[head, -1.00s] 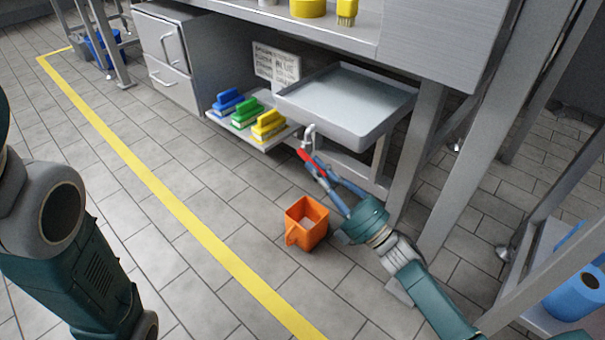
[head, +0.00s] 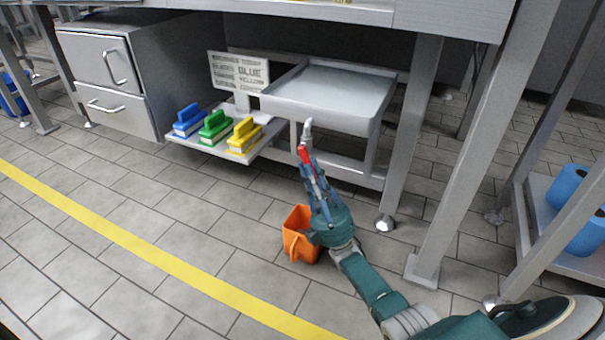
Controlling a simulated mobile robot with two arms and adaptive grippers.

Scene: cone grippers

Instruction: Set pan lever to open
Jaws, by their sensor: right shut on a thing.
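The pan (head: 335,95) is a shallow grey metal tray under the bench. The exact angle of the lever is hard to tell. An orange bucket (head: 297,240) stands on the floor below, partly hidden by my right gripper. My left gripper is not in view.
Bench legs (head: 408,140) stand to the right. Blue rolls (head: 580,215) lie on a rack at far right. The floor at left is clear.

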